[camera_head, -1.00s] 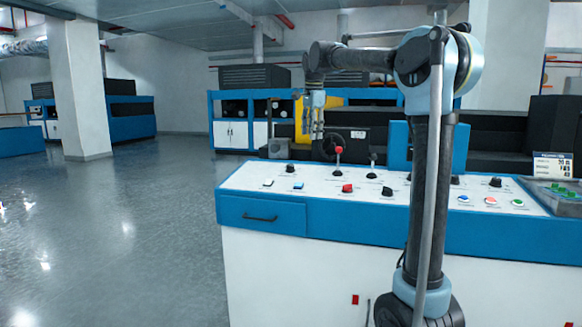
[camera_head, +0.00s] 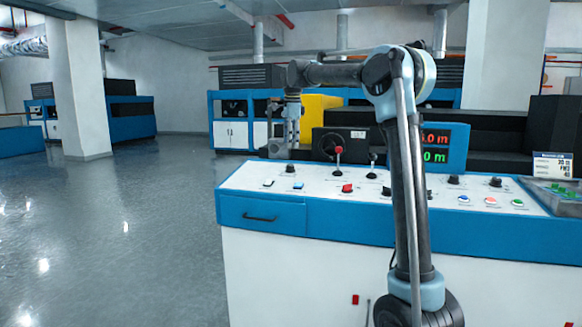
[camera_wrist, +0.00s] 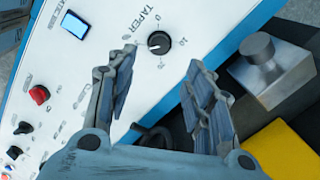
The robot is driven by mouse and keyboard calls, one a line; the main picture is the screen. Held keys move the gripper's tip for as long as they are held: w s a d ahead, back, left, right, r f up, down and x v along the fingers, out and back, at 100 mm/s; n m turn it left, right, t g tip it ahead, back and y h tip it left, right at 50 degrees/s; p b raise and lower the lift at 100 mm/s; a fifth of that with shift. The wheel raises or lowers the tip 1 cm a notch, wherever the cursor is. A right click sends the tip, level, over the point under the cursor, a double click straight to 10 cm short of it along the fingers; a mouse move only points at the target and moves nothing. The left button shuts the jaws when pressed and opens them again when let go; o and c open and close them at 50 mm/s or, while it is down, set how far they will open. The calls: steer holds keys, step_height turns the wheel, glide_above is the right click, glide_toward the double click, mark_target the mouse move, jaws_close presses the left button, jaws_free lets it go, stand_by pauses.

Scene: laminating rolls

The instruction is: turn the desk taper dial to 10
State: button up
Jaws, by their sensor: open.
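The taper dial is a round black knob (camera_wrist: 159,43) on the white desk panel in the wrist view, next to printed TAPER lettering and a few scale numbers. A pale pointer mark shows on its left part; the exact reading is too small to tell. In the head view the dial (camera_head: 290,168) stands near the panel's back left. My gripper (camera_wrist: 163,60) is open and empty, its two fingers either side of the dial in the picture, apart from it. In the head view my gripper (camera_head: 282,148) hangs fingers-down above the dial.
A blue button (camera_wrist: 75,24) and a red switch (camera_wrist: 39,95) sit left of the dial. A metal block with a cylinder (camera_wrist: 275,65) stands at the right. A red-topped lever (camera_head: 338,151) and a digital display (camera_head: 437,145) rise from the desk.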

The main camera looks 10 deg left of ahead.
mark_target(290, 165)
steer(key=f, duration=0.3)
steer(key=w+f, duration=0.1)
steer(key=f, duration=0.6)
steer(key=shift+w+a+f, duration=0.25)
steer(key=shift+w+f, duration=0.05)
steer(key=shift+c, duration=0.6)
steer(key=c, duration=0.9)
